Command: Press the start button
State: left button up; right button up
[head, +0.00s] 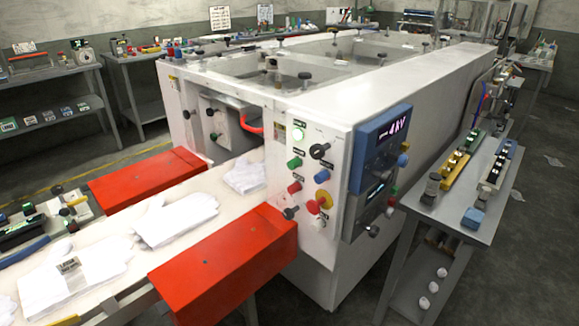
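The white machine (335,105) stands in the middle of the head view, with its button panel on the near face. A red mushroom knob (313,206) sits by a yellow ring (326,199). The labels are too small to read, so I cannot tell which is marked start. Neither of my grippers is in view.
Red guards (225,262) flank a conveyor (225,213) carrying white gloves (175,218). A blue display box (380,150) adjoins the panel. A grey side table (455,215) with small parts stands at right. Benches line the left wall.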

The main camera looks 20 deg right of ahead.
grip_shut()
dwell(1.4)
